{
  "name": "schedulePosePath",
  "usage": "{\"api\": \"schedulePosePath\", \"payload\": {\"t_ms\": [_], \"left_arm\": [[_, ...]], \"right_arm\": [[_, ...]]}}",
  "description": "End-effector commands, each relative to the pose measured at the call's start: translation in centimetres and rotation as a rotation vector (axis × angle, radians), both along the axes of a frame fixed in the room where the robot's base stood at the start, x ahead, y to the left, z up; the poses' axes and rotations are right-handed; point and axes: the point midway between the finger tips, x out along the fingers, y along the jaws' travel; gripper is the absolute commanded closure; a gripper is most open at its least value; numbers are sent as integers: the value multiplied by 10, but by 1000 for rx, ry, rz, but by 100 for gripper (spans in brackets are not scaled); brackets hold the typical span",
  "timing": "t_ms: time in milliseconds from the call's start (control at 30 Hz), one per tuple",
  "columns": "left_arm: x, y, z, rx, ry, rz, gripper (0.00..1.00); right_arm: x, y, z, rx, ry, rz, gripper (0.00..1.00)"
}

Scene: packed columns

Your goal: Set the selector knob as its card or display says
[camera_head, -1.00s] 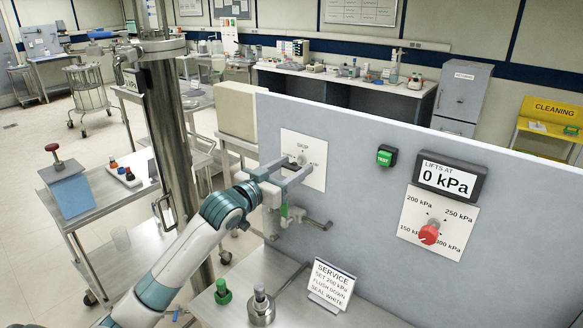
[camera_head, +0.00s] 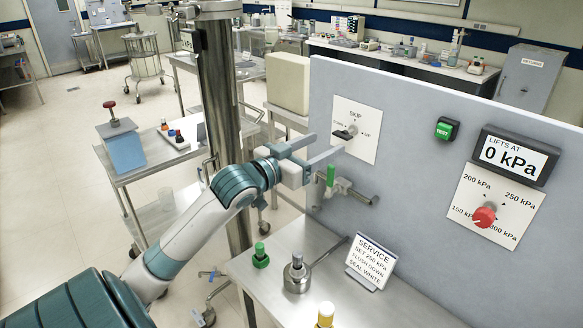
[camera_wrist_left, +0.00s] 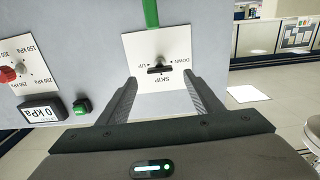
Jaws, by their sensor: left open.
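A white plate (camera_head: 366,148) on the grey panel reads SKIP at top, DOWN left, UP right. Its black selector knob (camera_head: 344,133) lies roughly level; which end points is unclear. It also shows in the wrist view (camera_wrist_left: 160,69), upside down. My left gripper (camera_head: 331,143) is open and empty; its fingers frame the knob in the wrist view, apart from it. A red knob (camera_head: 484,216) sits on a kPa dial (camera_head: 508,220). A display (camera_head: 507,156) reads LIFTS AT 0 kPa. The service card (camera_head: 371,262) says flush DOWN, seal WHITE, and SET about 250 kPa. My right gripper is not visible.
A green-handled valve (camera_head: 331,176) with a pipe juts out below the plate. A green TEST button (camera_head: 444,129) is on the panel. On the steel bench (camera_head: 330,305) stand a green-topped (camera_head: 260,257), a grey (camera_head: 297,275) and a yellow-topped (camera_head: 325,315) piece. A steel post stands left.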

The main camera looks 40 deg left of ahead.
Motion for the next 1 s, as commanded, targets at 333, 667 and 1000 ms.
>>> {"api": "schedulePosePath", "payload": {"t_ms": [333,667,1000], "left_arm": [[-63,4,-4,2,1,-1,41],[-89,7,-1,-1,1,-1,41],[-91,7,0,-1,1,-1,41]], "right_arm": [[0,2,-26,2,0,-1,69],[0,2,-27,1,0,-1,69],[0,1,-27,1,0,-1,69]]}}
